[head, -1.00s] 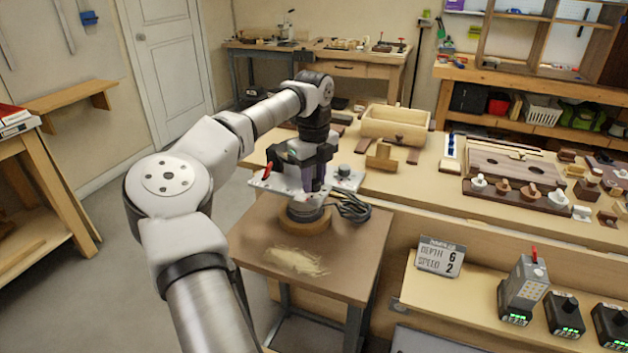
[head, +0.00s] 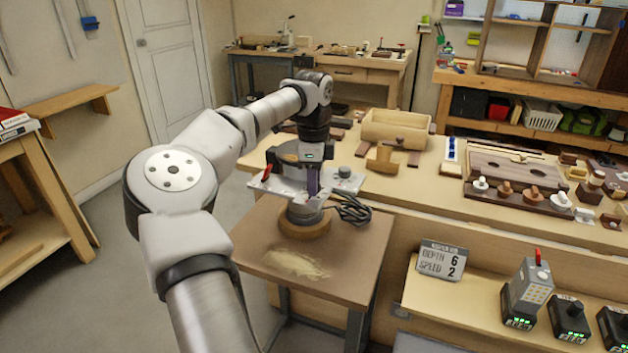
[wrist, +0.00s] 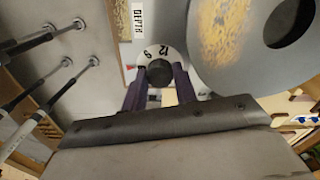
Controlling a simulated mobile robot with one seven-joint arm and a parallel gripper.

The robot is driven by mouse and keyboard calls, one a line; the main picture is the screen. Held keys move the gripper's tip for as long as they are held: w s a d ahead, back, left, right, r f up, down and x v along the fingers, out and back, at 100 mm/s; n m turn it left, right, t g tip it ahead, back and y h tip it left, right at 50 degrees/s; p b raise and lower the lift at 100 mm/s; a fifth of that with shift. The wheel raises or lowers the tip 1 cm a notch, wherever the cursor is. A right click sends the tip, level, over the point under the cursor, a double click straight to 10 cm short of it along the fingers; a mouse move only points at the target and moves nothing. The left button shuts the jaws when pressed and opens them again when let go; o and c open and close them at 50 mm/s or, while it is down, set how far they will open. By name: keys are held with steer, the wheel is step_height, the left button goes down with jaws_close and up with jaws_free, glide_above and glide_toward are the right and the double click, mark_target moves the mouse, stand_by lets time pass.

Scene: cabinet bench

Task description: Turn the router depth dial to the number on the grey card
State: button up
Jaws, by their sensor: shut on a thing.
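The router (head: 305,212) stands on a round wooden base on a small table, with a grey plate at its top. My gripper (head: 313,188) points down at this plate. In the wrist view, my gripper (wrist: 160,80) has its two purple fingers shut on the dark knob of the depth dial (wrist: 163,52). The grey card (head: 440,260) reads DEPTH 6 and SPEED 2.
A black cable (head: 352,208) lies coiled right of the router. A second dark knob (head: 344,172) sits on the plate's right part, and a red lever (head: 267,170) on its left. Pale shavings (head: 295,264) lie at the table's front. The bench behind holds wooden parts.

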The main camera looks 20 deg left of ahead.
stand_by(0.4)
steer(key=o, duration=0.7)
step_height(320, 180, up, 14)
steer(key=shift+a, duration=0.1)
stand_by(0.4)
